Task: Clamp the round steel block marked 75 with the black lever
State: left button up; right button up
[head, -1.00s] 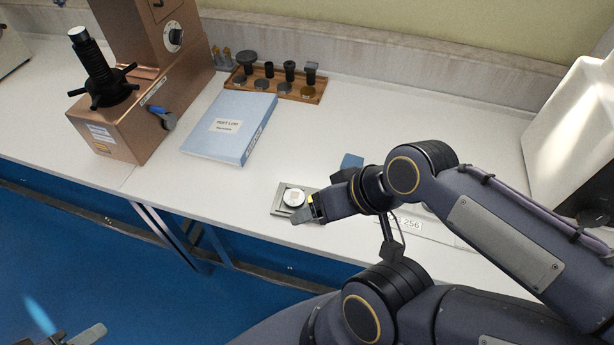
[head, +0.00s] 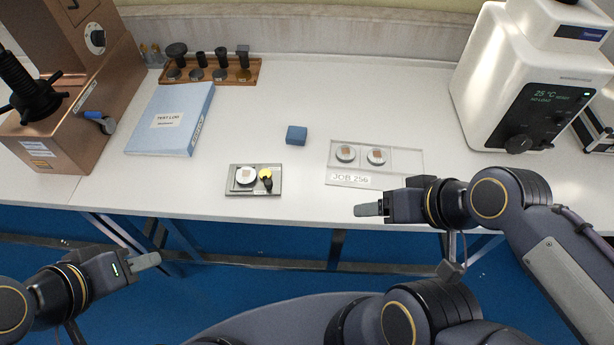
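A small grey fixture plate (head: 235,190) lies near the front edge of the white bench. A round steel block (head: 246,175) sits on its left part; any number on it is too small to read. The black lever (head: 267,183) stands on the right part, beside a yellow disc (head: 265,173). My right gripper (head: 370,210) is over the bench's front edge, right of the fixture and apart from it. My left gripper (head: 146,262) is in front of the bench, below and left of the fixture. Both gripper tips look like single grey fingers, and no object shows in them.
A clear tray labelled JOB 256 (head: 400,160) holds two round blocks. A blue block (head: 296,135) lies behind the fixture. A blue test log (head: 165,118), a wooden rack (head: 215,72), a bronze tester (head: 95,85) and a white tester (head: 480,65) stand around. Bench around the fixture is clear.

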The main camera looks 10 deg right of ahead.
aim_at(265, 175)
jog(key=i+j, duration=0.15)
jog(key=j, duration=0.2)
jog(key=i+j+z, duration=0.1)
jog(key=j, duration=0.3)
jog(key=i+j, duration=0.15)
jog(key=j, duration=0.2)
